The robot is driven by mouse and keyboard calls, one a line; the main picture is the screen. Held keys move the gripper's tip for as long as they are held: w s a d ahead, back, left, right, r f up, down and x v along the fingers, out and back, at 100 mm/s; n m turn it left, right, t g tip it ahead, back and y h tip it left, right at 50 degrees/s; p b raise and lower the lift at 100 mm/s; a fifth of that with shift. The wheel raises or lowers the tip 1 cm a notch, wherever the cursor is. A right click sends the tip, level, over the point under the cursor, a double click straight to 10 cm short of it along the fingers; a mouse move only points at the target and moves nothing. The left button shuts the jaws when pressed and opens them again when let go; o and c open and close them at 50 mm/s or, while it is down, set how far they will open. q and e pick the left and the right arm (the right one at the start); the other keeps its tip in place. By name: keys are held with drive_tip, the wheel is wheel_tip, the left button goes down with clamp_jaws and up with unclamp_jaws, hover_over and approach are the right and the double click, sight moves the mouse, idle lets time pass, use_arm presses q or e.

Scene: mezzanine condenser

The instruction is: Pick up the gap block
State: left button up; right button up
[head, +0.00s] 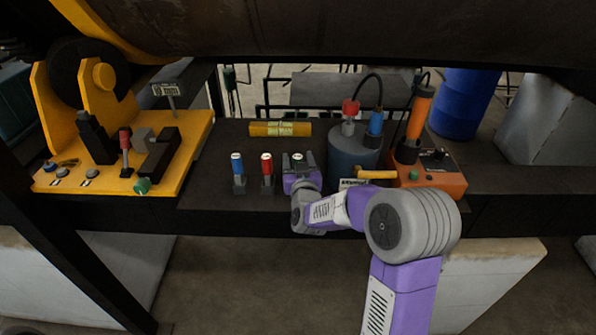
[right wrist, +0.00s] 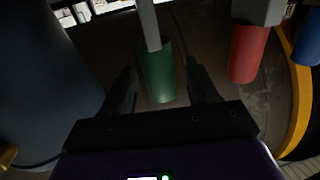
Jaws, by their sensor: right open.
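Three small grey blocks with coloured handles stand in a row on the dark bench: one blue (head: 237,163), one red (head: 267,164), one green (head: 298,158). I cannot tell from the pictures alone which is the gap block. My right gripper (head: 299,167) is at the green-handled one, its fingers on either side. In the right wrist view the green handle (right wrist: 158,75) lies between the open fingers (right wrist: 162,82), with a visible gap on both sides. The red handle (right wrist: 248,54) and blue handle (right wrist: 308,40) are to the right there. My left gripper is out of view.
A grey cylinder (head: 352,158) with hoses stands close right of my gripper, beside an orange box (head: 437,174). A yellow fixture (head: 187,155) is at the left. A yellow roll (head: 280,129) lies behind the blocks. A large dark drum (head: 330,30) hangs overhead.

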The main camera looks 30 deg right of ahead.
drive_tip(key=shift+w+f, duration=0.1)
drive_tip(key=shift+w, duration=0.1)
drive_tip(key=c, duration=0.4)
drive_tip(key=shift+s, duration=0.1)
clamp_jaws()
wheel_tip(320, 180, up, 10)
drive_tip(key=shift+r+p, duration=0.1)
drive_tip(key=shift+p, duration=0.2)
